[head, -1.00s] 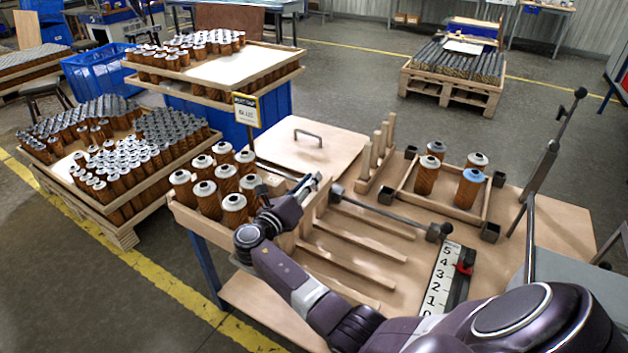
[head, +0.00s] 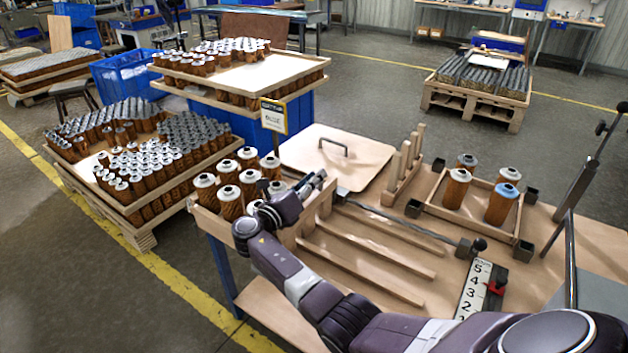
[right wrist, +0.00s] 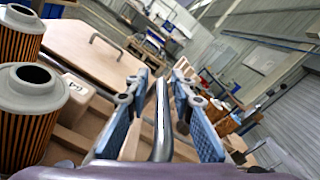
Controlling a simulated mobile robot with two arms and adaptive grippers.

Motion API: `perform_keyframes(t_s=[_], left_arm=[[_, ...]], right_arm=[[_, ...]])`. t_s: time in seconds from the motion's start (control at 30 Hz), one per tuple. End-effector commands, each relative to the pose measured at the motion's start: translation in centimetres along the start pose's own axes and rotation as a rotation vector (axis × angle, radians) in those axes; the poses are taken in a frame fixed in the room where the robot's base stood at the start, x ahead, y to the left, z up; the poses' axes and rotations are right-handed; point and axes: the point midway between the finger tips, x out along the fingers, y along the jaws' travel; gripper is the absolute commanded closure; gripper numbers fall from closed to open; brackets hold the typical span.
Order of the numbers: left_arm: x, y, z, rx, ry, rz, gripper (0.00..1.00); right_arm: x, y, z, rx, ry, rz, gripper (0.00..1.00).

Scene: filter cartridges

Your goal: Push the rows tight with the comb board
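Several orange-brown filter cartridges (head: 228,200) with pale tops stand in close rows in a wooden tray at the table's left end. Beside them is a wooden piece with long parallel slats (head: 372,275) lying across the table; I cannot tell whether this or the block with upright pegs (head: 397,177) is the comb board. My right gripper (head: 316,184) is over the wooden piece, just right of the cartridges. In the right wrist view its blue-padded fingers (right wrist: 165,105) are apart, with a metal rod (right wrist: 162,125) between them and gaps either side. My left gripper is out of view.
A shallow wooden frame (head: 462,217) at the right holds several cartridges, one blue-topped. A numbered strip (head: 474,290) lies near the front. A flat lid with a handle (head: 333,142) is behind. Pallets of cartridges (head: 160,240) stand left, beyond the table edge.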

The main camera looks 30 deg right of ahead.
Motion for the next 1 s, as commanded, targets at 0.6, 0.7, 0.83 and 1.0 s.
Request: perform_keyframes(t_s=[0.6,0.7,0.83,1.0], left_arm=[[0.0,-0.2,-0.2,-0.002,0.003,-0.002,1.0],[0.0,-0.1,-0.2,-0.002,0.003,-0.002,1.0],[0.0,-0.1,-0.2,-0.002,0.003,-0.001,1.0],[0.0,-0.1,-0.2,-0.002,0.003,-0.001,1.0]], right_arm=[[-4.6,0.2,-0.2,0.002,0.003,0.006,0.73],[-6.8,0.2,-0.2,0.001,0.004,0.005,0.73],[-9.3,0.1,-0.2,0.001,0.004,0.004,0.73],[-11.4,0.1,-0.1,0.0,0.002,0.001,0.73]])
